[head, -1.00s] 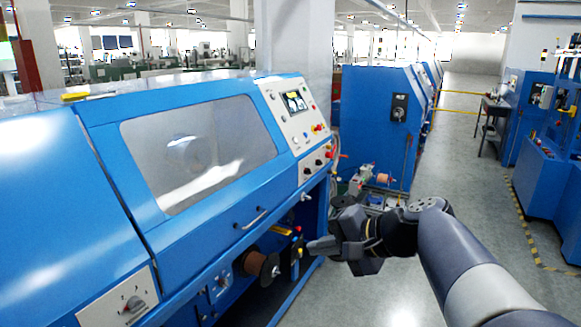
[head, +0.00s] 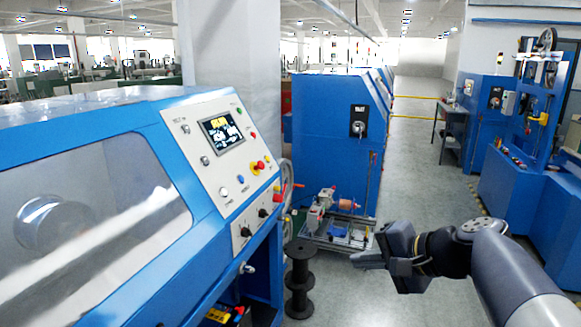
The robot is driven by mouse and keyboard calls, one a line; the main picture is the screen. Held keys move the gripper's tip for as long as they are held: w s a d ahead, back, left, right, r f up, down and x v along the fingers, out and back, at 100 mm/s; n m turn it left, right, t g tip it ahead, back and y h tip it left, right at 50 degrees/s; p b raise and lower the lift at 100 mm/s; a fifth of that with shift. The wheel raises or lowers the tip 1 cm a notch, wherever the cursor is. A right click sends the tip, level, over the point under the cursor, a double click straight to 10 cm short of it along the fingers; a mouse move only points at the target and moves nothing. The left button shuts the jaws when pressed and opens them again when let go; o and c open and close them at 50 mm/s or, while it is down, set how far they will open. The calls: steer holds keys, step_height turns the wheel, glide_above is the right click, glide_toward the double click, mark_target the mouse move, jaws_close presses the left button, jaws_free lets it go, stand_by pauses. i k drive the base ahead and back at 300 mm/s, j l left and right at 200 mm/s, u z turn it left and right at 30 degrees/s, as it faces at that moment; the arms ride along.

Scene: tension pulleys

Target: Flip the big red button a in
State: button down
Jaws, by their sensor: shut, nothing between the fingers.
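The big red button (head: 258,167), with yellow around it, is on the right part of the light control panel (head: 213,187) of the near blue machine. It sits below and right of the lit display. At this size I cannot tell whether it is pressed in or out. My gripper (head: 362,259) is at the lower right of the head view, its fingers pointing left. It is shut and empty, lower than the button and to its right, clearly apart from the panel.
The panel also has a display (head: 222,132), several small buttons and black knobs. A red-handled wheel (head: 282,190) shows at the machine's right edge. A low rack (head: 330,236) stands behind. The aisle (head: 420,160) is clear.

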mark_target(260, 165)
steer(key=i+u, duration=0.15)
steer(key=i, duration=0.45)
steer(key=i+l+u, duration=0.15)
steer(key=i, duration=0.4)
steer(key=i+l+u, duration=0.15)
steer(key=i, duration=0.45)
steer(key=i+l+u, duration=0.3)
steer(key=i+l, duration=0.15)
steer(key=i, duration=0.2)
